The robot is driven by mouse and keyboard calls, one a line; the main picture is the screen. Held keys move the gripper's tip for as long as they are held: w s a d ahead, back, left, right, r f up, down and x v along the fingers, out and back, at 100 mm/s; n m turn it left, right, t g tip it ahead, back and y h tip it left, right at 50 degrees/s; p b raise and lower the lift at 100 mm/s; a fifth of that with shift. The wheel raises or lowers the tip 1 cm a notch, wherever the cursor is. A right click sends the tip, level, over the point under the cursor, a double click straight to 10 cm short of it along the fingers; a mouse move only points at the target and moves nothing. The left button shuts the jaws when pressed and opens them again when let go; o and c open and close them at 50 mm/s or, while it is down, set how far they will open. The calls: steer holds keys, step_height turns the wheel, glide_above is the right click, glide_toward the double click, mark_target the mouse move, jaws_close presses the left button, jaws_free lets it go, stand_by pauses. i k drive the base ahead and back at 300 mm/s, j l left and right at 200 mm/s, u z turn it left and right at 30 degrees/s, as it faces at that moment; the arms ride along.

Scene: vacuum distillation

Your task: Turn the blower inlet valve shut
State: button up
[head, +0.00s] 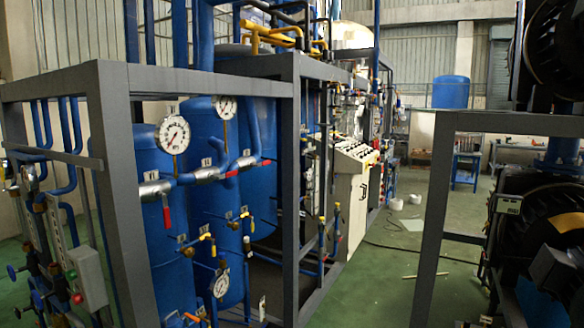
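Only the head view is given, and my gripper does not show in it. I cannot tell which valve is the blower inlet valve. A red lever valve handle (166,217) hangs below a silver pipe joint on the left skid. Another red lever (234,172) lies on the pipe to its right. Small valves with yellow handles (206,236) sit lower on the blue tanks. A large black round machine (545,222), possibly a blower, stands in a frame at the right edge, partly cut off.
A grey steel frame (118,170) surrounds the blue tanks (170,255) and gauges (173,135) on the left. Another grey frame (432,215) stands at right. Green floor (375,290) between them is mostly clear, with a cable and small litter. A white control panel (352,195) is beyond.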

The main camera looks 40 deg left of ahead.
mark_target(268, 162)
steer(key=i+j+u, duration=0.1)
steer(key=j+u, duration=0.3)
steer(key=i+j+u, duration=0.15)
steer(key=u, duration=0.3)
steer(key=i+j+u, duration=0.2)
steer(key=u, duration=0.2)
steer(key=i+j+u, duration=0.1)
steer(key=i+j, duration=0.3)
steer(key=i+j+u, duration=0.1)
steer(key=i+j, duration=0.25)
steer(key=i, duration=0.25)
